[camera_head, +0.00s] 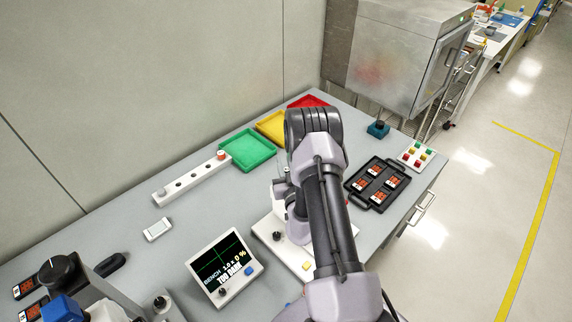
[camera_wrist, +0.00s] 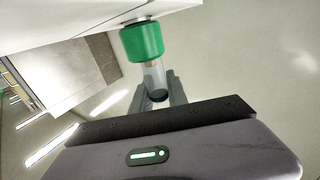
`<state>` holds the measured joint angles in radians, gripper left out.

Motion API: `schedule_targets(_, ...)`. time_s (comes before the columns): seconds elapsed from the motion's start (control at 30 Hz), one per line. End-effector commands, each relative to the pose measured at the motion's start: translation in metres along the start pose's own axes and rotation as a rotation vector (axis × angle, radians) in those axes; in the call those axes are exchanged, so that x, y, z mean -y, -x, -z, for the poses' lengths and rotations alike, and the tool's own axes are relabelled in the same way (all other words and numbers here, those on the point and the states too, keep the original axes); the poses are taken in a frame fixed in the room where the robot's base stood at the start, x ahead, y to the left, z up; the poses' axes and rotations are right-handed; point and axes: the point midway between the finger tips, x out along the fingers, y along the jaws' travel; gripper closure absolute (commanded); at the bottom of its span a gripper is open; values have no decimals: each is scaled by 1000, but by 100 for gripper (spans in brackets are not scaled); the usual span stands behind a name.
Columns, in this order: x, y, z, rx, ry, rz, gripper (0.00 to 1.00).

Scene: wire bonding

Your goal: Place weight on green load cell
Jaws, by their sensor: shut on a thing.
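In the wrist view, my gripper (camera_wrist: 157,94) is shut on a small grey cylinder, the weight (camera_wrist: 153,76), which has a dark end. A green cylinder (camera_wrist: 142,41), which looks like the green load cell, is fixed to a white surface (camera_wrist: 90,12) at the top of the picture. The weight lines up with the green cylinder's free end; I cannot tell whether they touch.
A white base plate (camera_head: 268,230) lies partly under my arm. A display (camera_head: 224,267) stands to its left. A white holed rail (camera_head: 192,177), a green tray (camera_head: 248,150) and a yellow tray (camera_head: 272,127) are behind. A black tray (camera_head: 378,184) is right of my arm.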

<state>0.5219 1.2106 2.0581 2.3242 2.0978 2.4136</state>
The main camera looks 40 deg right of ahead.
Motion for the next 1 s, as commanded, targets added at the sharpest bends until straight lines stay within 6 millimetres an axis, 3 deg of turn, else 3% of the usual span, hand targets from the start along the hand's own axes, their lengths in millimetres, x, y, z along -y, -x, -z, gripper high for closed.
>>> schedule_targets(0.03,0,0,-3,0,0,0,100)
schedule_targets(0.07,0,0,-2,0,0,0,75)
schedule_targets(0.13,0,0,-1,0,0,-1,61)
schedule_targets(0.17,0,0,-1,0,0,-1,59)
schedule_targets(0.47,0,0,0,0,0,0,59)
schedule_targets(0.57,0,9,0,1,-1,-1,59)
schedule_targets(1.0,0,107,-6,-2,0,1,59)
